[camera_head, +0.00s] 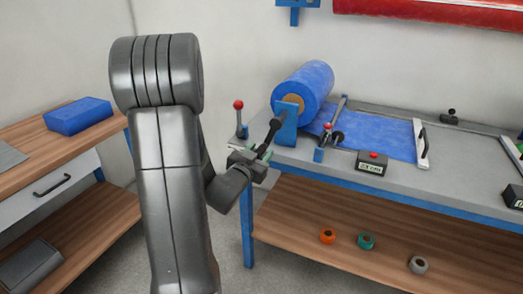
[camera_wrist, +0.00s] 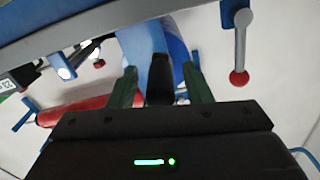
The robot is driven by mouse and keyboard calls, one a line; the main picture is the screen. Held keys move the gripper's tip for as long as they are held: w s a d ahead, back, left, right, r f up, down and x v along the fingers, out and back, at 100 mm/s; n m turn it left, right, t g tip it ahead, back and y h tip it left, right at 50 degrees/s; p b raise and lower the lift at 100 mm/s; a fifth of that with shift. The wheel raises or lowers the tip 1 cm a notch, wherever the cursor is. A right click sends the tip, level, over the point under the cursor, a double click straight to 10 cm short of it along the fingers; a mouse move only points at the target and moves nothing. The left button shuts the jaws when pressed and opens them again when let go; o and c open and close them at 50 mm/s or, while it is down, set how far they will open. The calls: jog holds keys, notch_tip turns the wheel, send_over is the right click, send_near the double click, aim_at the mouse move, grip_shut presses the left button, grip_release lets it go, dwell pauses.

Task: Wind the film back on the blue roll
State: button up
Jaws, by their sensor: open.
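The blue roll (camera_head: 305,84) sits on a blue bracket (camera_head: 286,126) at the table's left end. Blue film (camera_head: 385,136) lies drawn out to the right, up to a white bar (camera_head: 421,143) with a dark handle. A black crank handle (camera_head: 273,130) sticks out from the bracket toward my gripper (camera_head: 262,153). In the wrist view my gripper (camera_wrist: 160,70) is open, its green fingers on either side of the black crank handle (camera_wrist: 159,85). I cannot tell whether they touch it. The roll (camera_wrist: 178,50) is partly hidden there behind the bracket.
A red-knobbed lever (camera_head: 239,118) stands left of the bracket; it also shows in the wrist view (camera_wrist: 240,50). A display box (camera_head: 372,163) with a red button sits at the table's front edge. Several tape rolls lie on the lower shelf (camera_head: 300,213). A wooden bench (camera_head: 40,140) stands left.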

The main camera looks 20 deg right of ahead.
jog(key=shift+x, duration=0.9)
jog(key=shift+c, duration=0.3)
grip_shut()
jog(key=shift+w+m+b, duration=0.1)
jog(key=shift+m+b, duration=0.2)
jog(key=shift+b, duration=0.05)
